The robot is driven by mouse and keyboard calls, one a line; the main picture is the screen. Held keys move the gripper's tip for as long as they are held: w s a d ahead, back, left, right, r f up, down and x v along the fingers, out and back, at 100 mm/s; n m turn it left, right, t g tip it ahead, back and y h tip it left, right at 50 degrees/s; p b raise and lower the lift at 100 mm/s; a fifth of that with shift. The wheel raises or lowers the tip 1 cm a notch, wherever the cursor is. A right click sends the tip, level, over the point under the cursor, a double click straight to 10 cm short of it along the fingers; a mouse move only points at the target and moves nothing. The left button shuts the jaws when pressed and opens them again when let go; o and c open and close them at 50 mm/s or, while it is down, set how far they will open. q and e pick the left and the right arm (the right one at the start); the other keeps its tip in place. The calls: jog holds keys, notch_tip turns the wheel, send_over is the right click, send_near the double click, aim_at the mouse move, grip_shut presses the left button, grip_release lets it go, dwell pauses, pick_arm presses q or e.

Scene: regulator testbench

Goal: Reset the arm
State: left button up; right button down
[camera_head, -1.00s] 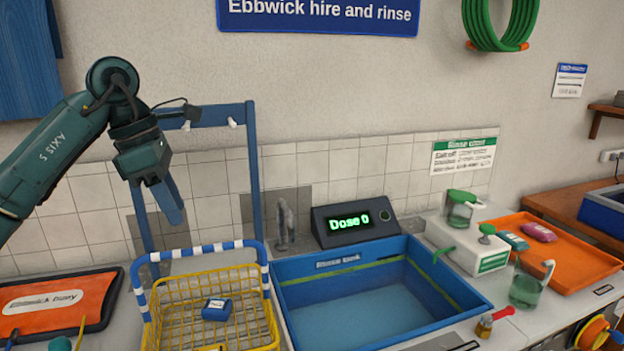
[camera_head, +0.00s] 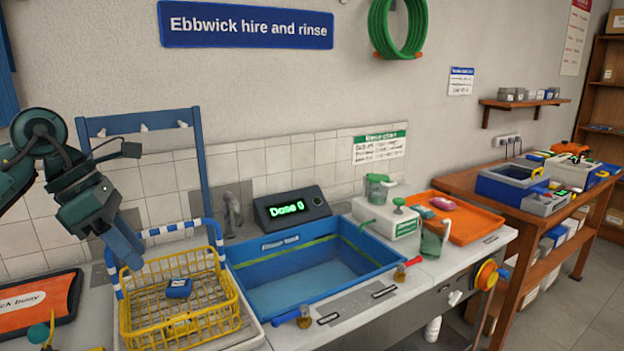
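My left arm comes in from the left edge, and its dark green gripper (camera_head: 128,248) points down and to the right beside the yellow wire basket. Its blue fingers look close together, but I cannot tell whether they are open or shut. Nothing shows hanging from them. The yellow basket (camera_head: 222,318) holds a small blue block (camera_head: 178,288), apart from the gripper. My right gripper is not in view.
A blue rinse tank (camera_head: 262,262) with water stands right of the basket. An orange tray (camera_head: 470,226) and white dosing unit (camera_head: 392,222) lie further right. A wooden bench (camera_head: 490,195) holds crates.

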pick_arm(q)
jog(key=s+d+f+n+h+p, duration=0.1)
jog(key=d+f+n+h, duration=0.15)
jog(key=d+h, duration=0.35)
jog(key=s+d+f+n+t+h, duration=0.15)
jog(key=d+n+h, duration=0.25)
jog(key=d, duration=0.4)
jog(key=s+d+f+n+g+h+p, duration=0.1)
jog(key=d+f+n+h, duration=0.2)
jog(key=d+h, duration=0.4)
jog(key=s+a+f+n+t+y, duration=0.1)
jog(key=a+f+n+t+y, duration=0.2)
jog(key=f+n+t+y, duration=0.8)
jog(key=s+a+f+n+t+y, duration=0.1)
jog(key=a+f+n+t+y, duration=0.3)
jog(key=n, duration=1.3)
jog(key=s+f+n+g+y+p, duration=0.1)
jog(key=s+f+n+g+y, duration=0.2)
jog(key=s+f, duration=0.9)
notch_tip(320, 180, down, 2)
jog(key=a+n+g, duration=0.1)
jog(key=n+g, duration=0.2)
jog(key=n, duration=0.2)
jog(key=shift+s, duration=0.15)
